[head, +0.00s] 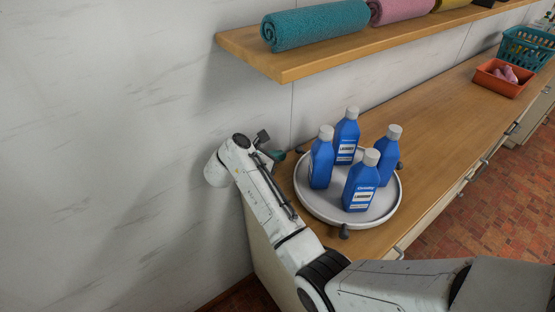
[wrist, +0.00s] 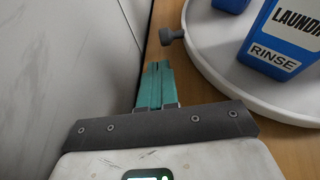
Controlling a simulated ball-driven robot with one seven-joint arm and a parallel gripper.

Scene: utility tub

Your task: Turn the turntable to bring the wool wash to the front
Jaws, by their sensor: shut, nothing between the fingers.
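A round white turntable (head: 309,204) stands on the wooden counter and carries several blue bottles with grey caps. The front bottle (head: 361,181) has a white label too small to read in the head view. In the wrist view one bottle (wrist: 285,38) reads "LAUNDR…" and "RINSE". I cannot tell which bottle is the wool wash. Dark knobs stick out from the turntable's rim, one at the front (head: 345,231) and one near my fingers (wrist: 172,36). My gripper (wrist: 158,66) has teal fingers, shut and empty, just short of that knob and apart from it, left of the turntable (wrist: 225,75).
A marbled wall (wrist: 70,60) is close on the left of my gripper. A wooden shelf (head: 300,68) with rolled towels (head: 315,25) hangs above. An orange tray (head: 503,80) and teal basket (head: 527,47) stand far right. The counter (head: 430,120) between is clear.

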